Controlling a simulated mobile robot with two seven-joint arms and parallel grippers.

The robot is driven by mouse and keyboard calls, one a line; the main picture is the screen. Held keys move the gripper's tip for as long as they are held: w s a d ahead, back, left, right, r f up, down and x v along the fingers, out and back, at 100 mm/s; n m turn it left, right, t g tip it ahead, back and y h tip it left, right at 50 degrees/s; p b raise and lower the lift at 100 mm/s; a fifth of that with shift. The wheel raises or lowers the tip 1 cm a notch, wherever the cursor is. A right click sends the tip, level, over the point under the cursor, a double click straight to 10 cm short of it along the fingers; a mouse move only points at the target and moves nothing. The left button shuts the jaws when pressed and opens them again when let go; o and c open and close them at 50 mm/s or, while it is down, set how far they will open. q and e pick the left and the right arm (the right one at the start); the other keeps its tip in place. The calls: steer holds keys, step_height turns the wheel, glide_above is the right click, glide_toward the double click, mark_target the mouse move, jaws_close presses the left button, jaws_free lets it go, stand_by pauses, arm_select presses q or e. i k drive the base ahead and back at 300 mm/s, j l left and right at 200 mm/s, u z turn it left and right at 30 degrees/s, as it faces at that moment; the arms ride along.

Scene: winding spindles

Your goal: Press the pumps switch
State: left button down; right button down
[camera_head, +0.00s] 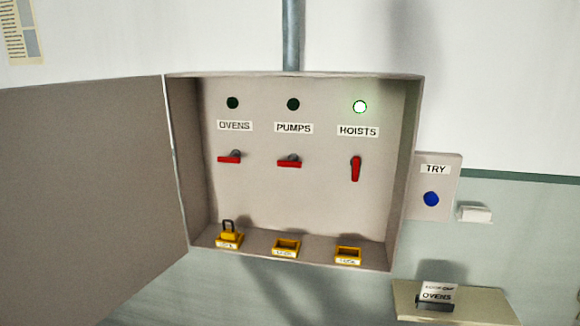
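The pumps switch (289,162) is a red handle on the back wall of an open grey cabinet (295,250). Its handle lies horizontal under the PUMPS label (294,128). The pumps lamp (293,104) above it is dark. To its left the ovens switch (230,157) is also horizontal, with a dark lamp (232,103). To its right the hoists switch (355,168) is vertical, with a lit green lamp (360,107). Neither of my grippers is in view.
The cabinet door (85,190) stands open at left. Yellow holders line the cabinet floor; the left one bears a yellow padlock (229,233). A TRY box (435,200) with a blue button (431,199) is at right. A shelf (485,305) below holds a LOCK OUT OVENS card (437,294).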

mark_target(290, 164)
steer(key=i+j+u, duration=0.1)
steer(key=u, duration=0.25)
steer(key=i+j+u, duration=0.1)
steer(key=u, duration=0.25)
steer(key=i+j+u, duration=0.35)
steer(key=i+u, duration=0.15)
